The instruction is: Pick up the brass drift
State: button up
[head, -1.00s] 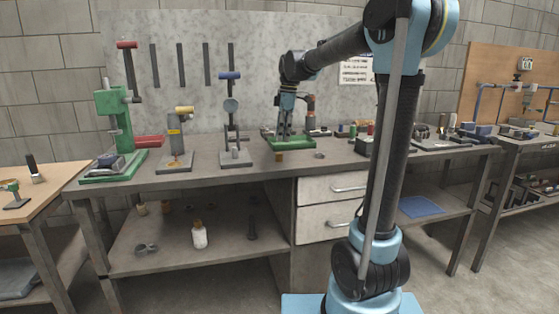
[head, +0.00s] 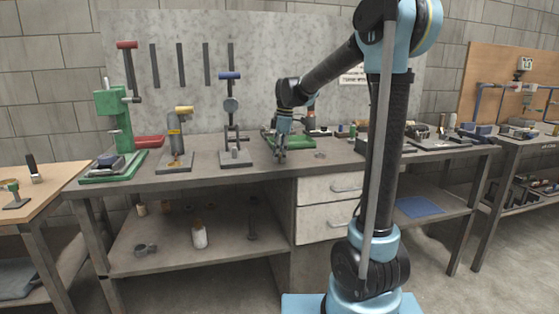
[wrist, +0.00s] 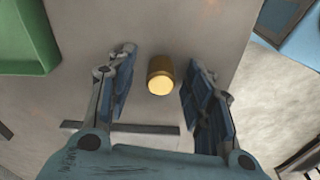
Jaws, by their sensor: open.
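The brass drift (wrist: 160,76) is a short brass-coloured cylinder with a bright round end, on the grey bench top in the wrist view. My gripper (wrist: 158,80) is open, with one finger on each side of the drift and a gap on both sides. In the head view my gripper (head: 281,155) points down over the bench near its front edge, and the drift is hidden there behind or beneath the fingers.
A green tray-like base (head: 290,140) lies just behind my gripper; a green part also shows at the wrist view's upper left (wrist: 25,38). Several presses stand to the left, including a grey one (head: 235,160). The bench's front edge is close.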

grip_shut()
jog(key=shift+r, duration=0.15)
